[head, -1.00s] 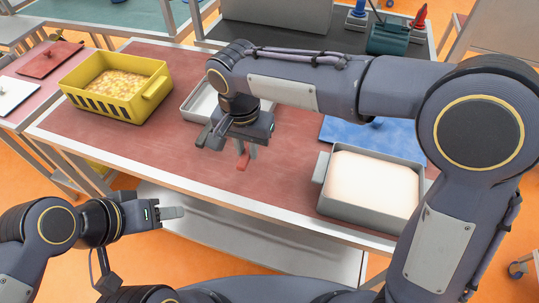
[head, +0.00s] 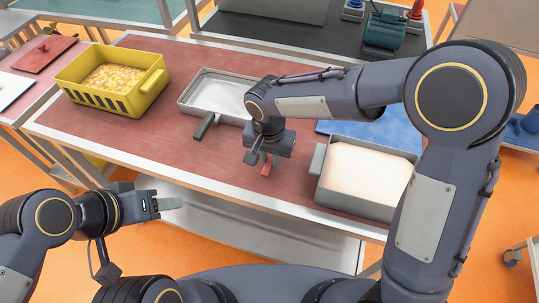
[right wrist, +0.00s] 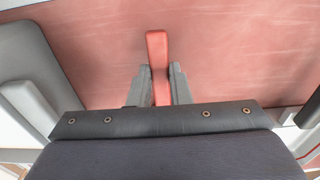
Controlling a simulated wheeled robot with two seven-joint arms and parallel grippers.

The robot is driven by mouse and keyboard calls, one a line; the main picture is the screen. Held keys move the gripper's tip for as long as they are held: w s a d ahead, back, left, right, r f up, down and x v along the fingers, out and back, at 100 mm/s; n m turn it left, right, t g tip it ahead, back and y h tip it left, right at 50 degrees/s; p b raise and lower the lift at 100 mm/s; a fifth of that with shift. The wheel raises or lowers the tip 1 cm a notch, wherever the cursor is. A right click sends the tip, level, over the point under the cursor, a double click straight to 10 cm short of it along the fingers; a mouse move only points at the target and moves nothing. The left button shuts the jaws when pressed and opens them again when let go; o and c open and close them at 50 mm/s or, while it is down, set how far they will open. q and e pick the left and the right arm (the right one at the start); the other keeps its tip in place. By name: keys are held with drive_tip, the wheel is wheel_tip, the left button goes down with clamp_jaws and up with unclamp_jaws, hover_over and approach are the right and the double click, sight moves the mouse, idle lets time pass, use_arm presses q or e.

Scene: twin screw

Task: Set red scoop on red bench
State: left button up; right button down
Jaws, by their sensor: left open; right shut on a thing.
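The red scoop (head: 266,170) shows as a small red piece below my right gripper (head: 258,160), over the red bench (head: 130,130). In the right wrist view, its red handle (right wrist: 158,48) stands between the two fingers of my right gripper (right wrist: 160,80), which is shut on it. The rest of the scoop is hidden. I cannot tell whether the scoop touches the bench top. My left gripper (head: 170,203) is open and empty, in front of the bench's front edge at the left.
On the bench stand a yellow crate (head: 75,92) with yellowish contents, a grey pan (head: 190,100) with a dark handle, and a grey bin (head: 340,202) with pale contents. A blue mat (head: 350,130) lies behind the bin. The bench's front middle is clear.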

drive_tip(key=shift+f, duration=0.1)
drive_tip(key=c, duration=1.3)
unclamp_jaws()
drive_tip(key=shift+c, duration=0.2)
wheel_tip(320, 180, up, 12)
drive_tip(key=s+d+r+t+y, duration=0.1)
drive_tip(key=s+d, duration=0.2)
drive_tip(key=d, duration=0.4)
drive_tip(key=s+d+r+y, duration=0.1)
drive_tip(key=s+d+y, duration=0.15)
drive_tip(key=d, duration=0.45)
drive_tip(key=s+d+f+n+t, duration=0.1)
drive_tip(key=s+d+f+t, duration=0.1)
drive_tip(key=s, duration=0.4)
drive_tip(key=s+d+f+n+t, duration=0.1)
drive_tip(key=s+d+f+t, duration=0.1)
drive_tip(key=s+d, duration=0.2)
drive_tip(key=shift+s+d, duration=0.3)
drive_tip(key=shift+s, duration=0.85)
drive_tip(key=shift+y, duration=0.25)
